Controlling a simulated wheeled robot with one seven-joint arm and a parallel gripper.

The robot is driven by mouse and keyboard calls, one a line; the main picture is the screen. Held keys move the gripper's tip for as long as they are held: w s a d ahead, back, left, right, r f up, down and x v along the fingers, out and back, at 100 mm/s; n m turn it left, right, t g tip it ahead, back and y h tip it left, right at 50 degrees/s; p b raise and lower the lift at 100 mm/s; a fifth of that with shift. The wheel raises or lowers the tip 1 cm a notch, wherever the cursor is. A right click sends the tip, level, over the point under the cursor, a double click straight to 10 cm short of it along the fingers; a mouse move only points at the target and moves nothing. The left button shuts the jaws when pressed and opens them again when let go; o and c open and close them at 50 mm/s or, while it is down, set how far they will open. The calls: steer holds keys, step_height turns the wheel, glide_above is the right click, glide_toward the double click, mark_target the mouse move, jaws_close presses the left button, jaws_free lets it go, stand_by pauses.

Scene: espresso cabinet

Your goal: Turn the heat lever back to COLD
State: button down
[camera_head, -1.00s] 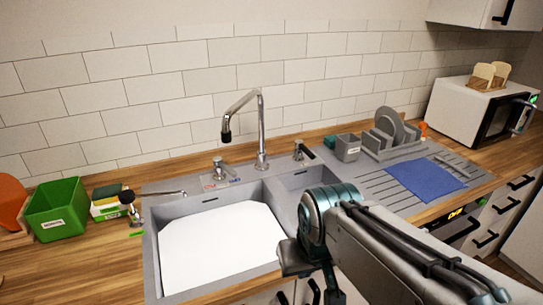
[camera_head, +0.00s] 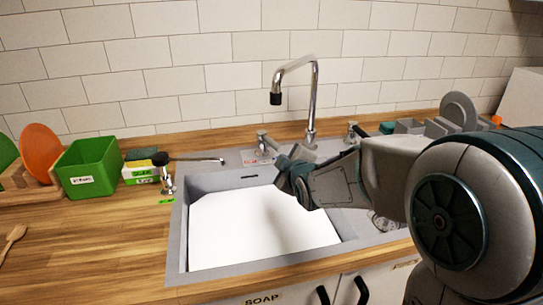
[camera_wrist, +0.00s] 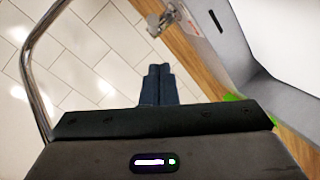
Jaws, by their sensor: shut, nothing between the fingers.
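A chrome lever (camera_head: 263,142) stands behind the sink basin, left of the tall faucet (camera_head: 313,100). A small label with red lettering (camera_head: 257,158) lies at its base, too small to read. My gripper (camera_head: 284,163) is over the back of the basin, just in front and to the right of this lever. In the wrist view the two dark fingers (camera_wrist: 158,83) are pressed together and empty. The lever (camera_wrist: 165,18) shows beyond them near the top edge, apart from the fingertips. The exact lever angle is hard to tell.
A second chrome handle (camera_head: 354,131) stands right of the faucet, near my arm. The basin (camera_head: 178,245) holds a flat white surface. A soap pump (camera_head: 166,180), sponges (camera_head: 141,174) and a green box (camera_head: 90,168) stand at left. The front left counter (camera_head: 100,240) is mostly clear.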

mark_target(269, 141)
steer(key=w+a+f+n+t, duration=0.1)
steer(key=w+a+f, duration=0.1)
steer(key=w, duration=0.5)
steer(key=w+a+f+n+y+p, duration=0.1)
steer(key=w+a+f, duration=0.1)
steer(key=w, duration=0.4)
steer(key=shift+w+a+t+y, duration=0.2)
steer(key=shift+w+t+y, duration=0.1)
steer(key=shift+w+t, duration=0.1)
steer(key=shift+a+f, duration=0.1)
